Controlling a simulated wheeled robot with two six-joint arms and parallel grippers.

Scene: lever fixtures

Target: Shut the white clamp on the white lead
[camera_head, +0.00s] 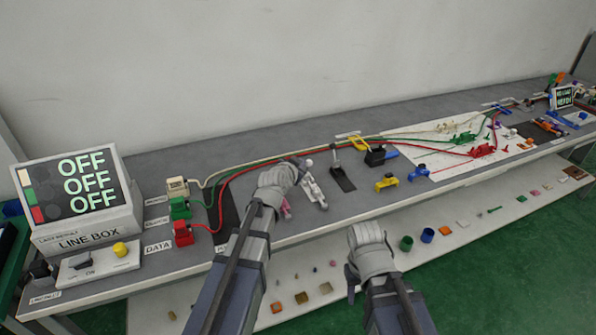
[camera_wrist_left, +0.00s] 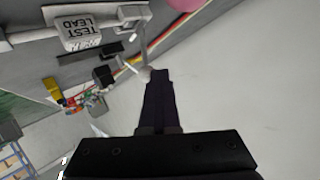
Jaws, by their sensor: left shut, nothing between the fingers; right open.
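The white clamp (camera_head: 314,190) stands on the bench between a pink clamp and a black one. Its pale round knob shows at its upper end, and in the left wrist view a white knob (camera_wrist_left: 145,74) on a thin rod sits right beside my dark fingertips. I cannot tell whether they touch. My left gripper (camera_head: 296,166) is shut and empty, its fingers mostly hidden in the head view. The white lead (camera_head: 240,167) runs along the bench behind the clamps; its passage at the white clamp is unclear. My right gripper (camera_head: 362,262) is open, in front of the bench edge.
The pink clamp (camera_head: 286,208) is close beside my left gripper; the black clamp (camera_head: 342,176) stands to the right. Red and green leads run near the white one. A line box (camera_head: 85,225) reading OFF stands at left. A lower shelf (camera_head: 440,230) holds small items.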

